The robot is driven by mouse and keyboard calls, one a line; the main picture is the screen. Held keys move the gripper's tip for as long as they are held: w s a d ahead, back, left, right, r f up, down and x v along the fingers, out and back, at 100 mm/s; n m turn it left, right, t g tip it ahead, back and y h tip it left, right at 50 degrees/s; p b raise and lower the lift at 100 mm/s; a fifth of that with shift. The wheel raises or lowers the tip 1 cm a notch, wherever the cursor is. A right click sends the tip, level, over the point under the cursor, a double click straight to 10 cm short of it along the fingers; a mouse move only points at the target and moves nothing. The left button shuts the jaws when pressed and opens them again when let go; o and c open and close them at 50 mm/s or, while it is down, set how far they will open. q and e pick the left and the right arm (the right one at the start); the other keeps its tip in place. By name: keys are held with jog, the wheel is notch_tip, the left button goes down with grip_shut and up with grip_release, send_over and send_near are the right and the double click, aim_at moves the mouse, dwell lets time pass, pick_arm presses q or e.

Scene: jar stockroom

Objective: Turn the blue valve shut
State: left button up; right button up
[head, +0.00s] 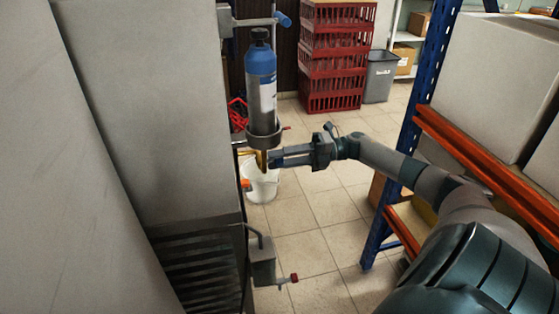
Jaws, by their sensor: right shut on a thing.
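A blue knob (283,19) sits on the end of a grey fitting near the top; it is the only blue valve-like part I can make out. My right gripper (271,159) reaches in from the right, well below that knob. It is shut on a small brass-coloured piece (261,159), just under the ring that holds a bottle. The fingers partly hide this piece, so I cannot tell its full shape. My left gripper is not in view.
A grey bottle with a blue top (261,70) stands upright in a ring holder (263,139). A white bucket (262,188) is below. A red-handled fitting (290,279) juts out lower down. Orange-beamed shelving (447,141) flanks the right; red crates (333,60) stand behind.

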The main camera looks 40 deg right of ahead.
jog(key=m, duration=0.2)
jog(key=shift+d+m, duration=0.1)
jog(key=shift+m, duration=0.3)
jog(key=m, duration=0.3)
jog(key=shift+g, duration=0.3)
jog(key=shift+m, duration=1)
jog(key=o, duration=0.9)
jog(key=shift+o, duration=0.6)
